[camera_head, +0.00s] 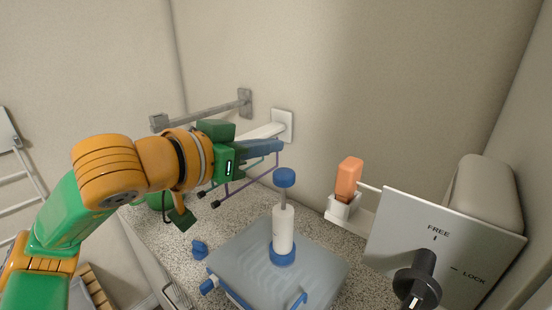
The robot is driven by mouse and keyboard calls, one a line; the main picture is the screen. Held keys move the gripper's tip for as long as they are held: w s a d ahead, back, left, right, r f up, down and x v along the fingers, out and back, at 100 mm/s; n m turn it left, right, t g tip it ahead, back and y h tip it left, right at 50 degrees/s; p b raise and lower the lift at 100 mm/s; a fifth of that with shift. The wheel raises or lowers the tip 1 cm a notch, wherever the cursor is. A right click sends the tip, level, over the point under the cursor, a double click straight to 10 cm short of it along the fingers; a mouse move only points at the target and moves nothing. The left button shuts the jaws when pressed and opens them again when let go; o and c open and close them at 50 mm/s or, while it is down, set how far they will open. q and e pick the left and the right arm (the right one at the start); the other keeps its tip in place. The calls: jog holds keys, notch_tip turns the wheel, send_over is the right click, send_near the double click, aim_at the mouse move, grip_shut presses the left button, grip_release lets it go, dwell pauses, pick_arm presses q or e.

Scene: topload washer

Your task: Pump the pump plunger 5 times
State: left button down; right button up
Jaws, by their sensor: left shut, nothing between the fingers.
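The pump plunger (284,177) is a blue knob on a thin shaft. It stands raised above a white pump cylinder (283,232) with a blue collar at its foot. The pump stands upright on the lid of a translucent grey box (240,258). My left gripper (280,146) is shut and empty. In the picture its fingertips are just above the plunger knob, with a visible gap; the depth between them is hard to tell. My right gripper is not in view.
Blue latches (209,285) sit on the box edge. A speckled counter surrounds it. To the right are an orange block (349,178) in a white holder (343,208) and a FREE/LOCK panel (438,262) with a black knob (417,280). A grey bar (205,110) is on the wall behind.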

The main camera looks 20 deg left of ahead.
aim_at(277, 182)
pick_arm(q)
jog(key=w+f, duration=0.1)
jog(key=w+d+f, duration=0.1)
jog(key=f, duration=0.1)
jog(key=shift+w+f, duration=0.2)
jog(key=shift+s+a+f, duration=0.15)
jog(key=shift+s+f, duration=0.05)
jog(key=shift+f, duration=0.4)
jog(key=shift+w, duration=0.1)
notch_tip(277, 182, down, 6)
jog(key=b, duration=0.6)
jog(key=shift+r+b, duration=0.2)
jog(key=shift+b, duration=0.15)
